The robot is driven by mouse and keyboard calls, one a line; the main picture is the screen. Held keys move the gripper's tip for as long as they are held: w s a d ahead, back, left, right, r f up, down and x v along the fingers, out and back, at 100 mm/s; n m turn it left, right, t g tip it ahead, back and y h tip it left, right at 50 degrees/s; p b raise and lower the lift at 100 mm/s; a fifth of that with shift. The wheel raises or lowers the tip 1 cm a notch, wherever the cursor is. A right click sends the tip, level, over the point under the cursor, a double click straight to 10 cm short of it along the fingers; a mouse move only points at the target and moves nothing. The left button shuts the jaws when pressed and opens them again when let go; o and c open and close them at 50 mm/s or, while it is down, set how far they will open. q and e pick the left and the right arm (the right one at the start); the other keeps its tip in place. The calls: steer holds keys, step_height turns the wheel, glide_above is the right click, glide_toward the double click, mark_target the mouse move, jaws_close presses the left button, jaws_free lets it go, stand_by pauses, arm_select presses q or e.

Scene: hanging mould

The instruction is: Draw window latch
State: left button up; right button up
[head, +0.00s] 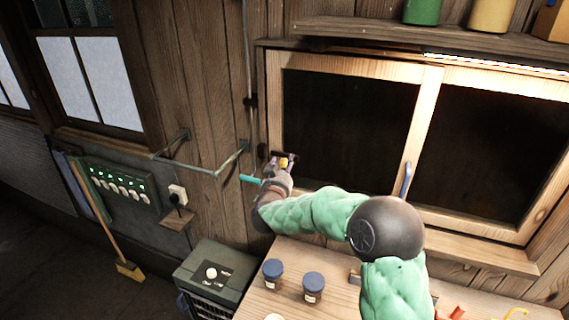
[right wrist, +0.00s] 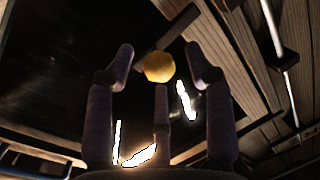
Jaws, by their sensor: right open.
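The window (head: 432,100) has a light wooden frame and two dark panes. The latch's yellow ball knob (head: 283,162) shows by the left side of the window frame. In the right wrist view the yellow knob (right wrist: 160,67) sits on a dark bar (right wrist: 170,36). My right gripper (head: 286,157) is at the knob with its fingers open. In the right wrist view my right gripper (right wrist: 157,60) has fingertips on both sides of the knob, with visible gaps. Depth between fingertips and knob is hard to judge. My left gripper is out of view.
A blue handle (head: 406,180) is on the window's middle upright. A pipe bracket (head: 195,167) with a teal end (head: 250,179) sticks out left of my right gripper. Two dark-lidded jars (head: 313,287) stand on the workbench (head: 262,302). A shelf (head: 400,40) runs above the window.

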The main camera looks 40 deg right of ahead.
steer(key=v, duration=1)
stand_by(0.3)
